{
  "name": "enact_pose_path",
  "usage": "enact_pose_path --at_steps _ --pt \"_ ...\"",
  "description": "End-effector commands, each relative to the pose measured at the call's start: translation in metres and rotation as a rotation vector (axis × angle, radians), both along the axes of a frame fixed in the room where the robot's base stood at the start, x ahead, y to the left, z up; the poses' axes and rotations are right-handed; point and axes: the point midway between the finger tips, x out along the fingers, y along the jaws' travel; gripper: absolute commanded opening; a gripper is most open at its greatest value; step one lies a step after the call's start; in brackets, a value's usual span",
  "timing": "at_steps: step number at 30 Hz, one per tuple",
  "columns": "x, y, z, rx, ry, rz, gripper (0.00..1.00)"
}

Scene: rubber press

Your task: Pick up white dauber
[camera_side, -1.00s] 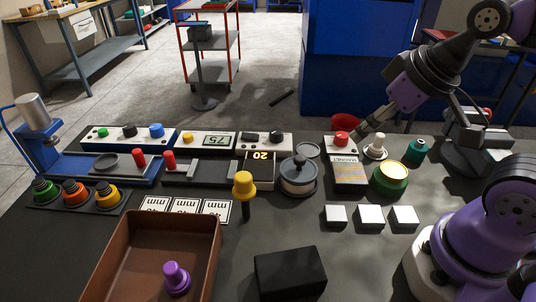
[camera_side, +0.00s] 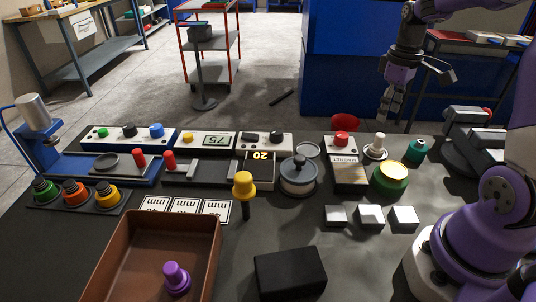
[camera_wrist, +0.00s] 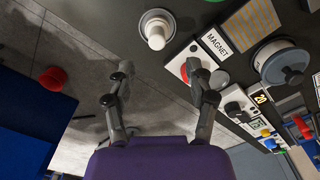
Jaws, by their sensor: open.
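The white dauber (camera_side: 377,144) stands upright in a round base on the table, right of the box with the red button, in the side view.
The magnet box (camera_side: 348,173) stands close left of the dauber. A green-and-yellow round pot (camera_side: 389,180) stands in front, and a teal dauber (camera_side: 415,151) to the right. White blocks (camera_side: 371,216) lie nearer.

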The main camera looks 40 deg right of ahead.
Motion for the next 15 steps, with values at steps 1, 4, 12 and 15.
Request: enact_pose_path --at_steps 1,4,12,15 --pt "-0.001 0.001 -0.01 0.004 0.005 0.0 0.62" --pt "-0.001 0.001 -0.025 0.003 0.004 0.0 0.62" --pt "0.001 -0.002 -0.054 0.003 0.004 -0.001 0.62" --pt "0.002 -0.004 -0.071 0.002 0.003 -0.001 0.62"
